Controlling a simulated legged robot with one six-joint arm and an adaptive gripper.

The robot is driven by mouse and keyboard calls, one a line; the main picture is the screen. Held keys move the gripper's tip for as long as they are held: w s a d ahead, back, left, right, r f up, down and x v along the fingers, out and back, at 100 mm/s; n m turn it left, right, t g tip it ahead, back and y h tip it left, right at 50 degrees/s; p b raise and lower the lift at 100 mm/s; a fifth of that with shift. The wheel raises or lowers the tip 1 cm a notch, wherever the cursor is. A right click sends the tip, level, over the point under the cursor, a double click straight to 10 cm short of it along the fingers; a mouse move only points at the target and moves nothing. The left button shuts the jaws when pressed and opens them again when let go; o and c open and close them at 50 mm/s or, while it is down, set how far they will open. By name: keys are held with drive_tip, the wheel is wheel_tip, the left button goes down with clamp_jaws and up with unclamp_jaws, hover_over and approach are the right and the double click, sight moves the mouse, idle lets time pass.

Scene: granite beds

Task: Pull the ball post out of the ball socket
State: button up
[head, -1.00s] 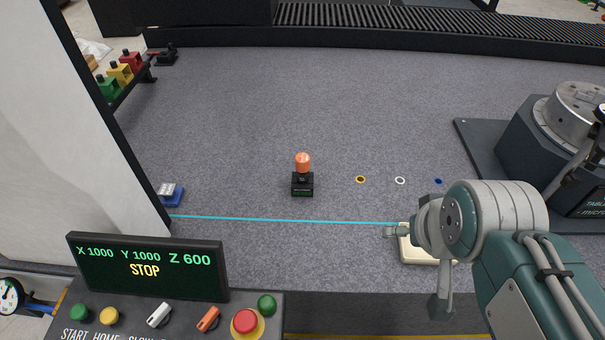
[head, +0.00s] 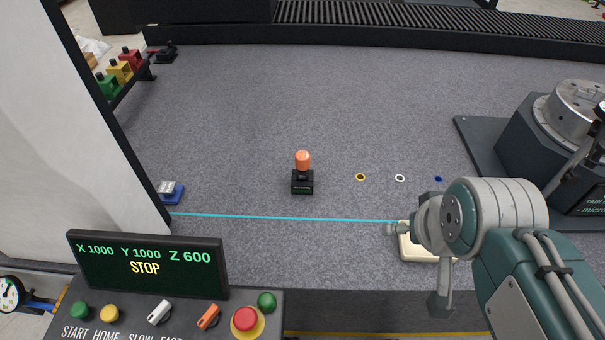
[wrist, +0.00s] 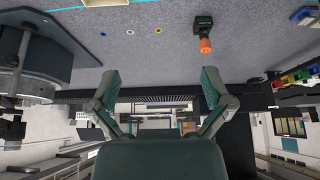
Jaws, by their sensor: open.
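The ball post, with an orange knob (head: 302,161), stands upright in the black ball socket (head: 302,187) near the middle of the granite bed. In the wrist view, which is upside down, the orange knob (wrist: 205,46) and the black socket (wrist: 203,22) show beyond the fingers, towards the upper right. My gripper (wrist: 161,84) is open with nothing between its fingers. It is well apart from the post. In the head view my arm is at the lower right, and the fingers cannot be clearly made out there.
Yellow (head: 360,177), white (head: 400,178) and blue (head: 438,179) rings lie right of the socket. A cyan line crosses the bed in front. A cream block (head: 412,248) lies partly behind my arm. A rotary table (head: 570,130) stands right, a control panel (head: 150,268) front left.

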sight(305, 176)
idle(0.3)
drive_tip(key=shift+c, duration=0.6)
drive_tip(key=w+a+f+n+t, duration=0.1)
drive_tip(key=w+f, duration=0.2)
drive_tip(key=w, duration=0.6)
drive_tip(key=w+a+f+n+t, duration=0.15)
drive_tip(key=w+f, duration=0.25)
drive_tip(key=w, duration=0.4)
drive_tip(key=w+a+f+n+t, duration=0.1)
drive_tip(key=w+f+t, duration=0.15)
drive_tip(key=w, duration=0.65)
drive_tip(key=w+a+f+n+y, duration=0.1)
drive_tip(key=w+a+f+y, duration=0.15)
drive_tip(key=f, duration=0.45)
drive_tip(key=w+a+f+n+t+y, duration=0.1)
drive_tip(key=w+a+f+y, duration=0.1)
drive_tip(key=a+f, duration=0.35)
drive_tip(key=w+a+f+n+y, duration=0.1)
drive_tip(key=w+a+f+y, duration=0.1)
drive_tip(key=f, duration=0.6)
drive_tip(key=shift+m, duration=0.25)
drive_tip(key=x, duration=1)
drive_tip(key=shift+w, duration=0.2)
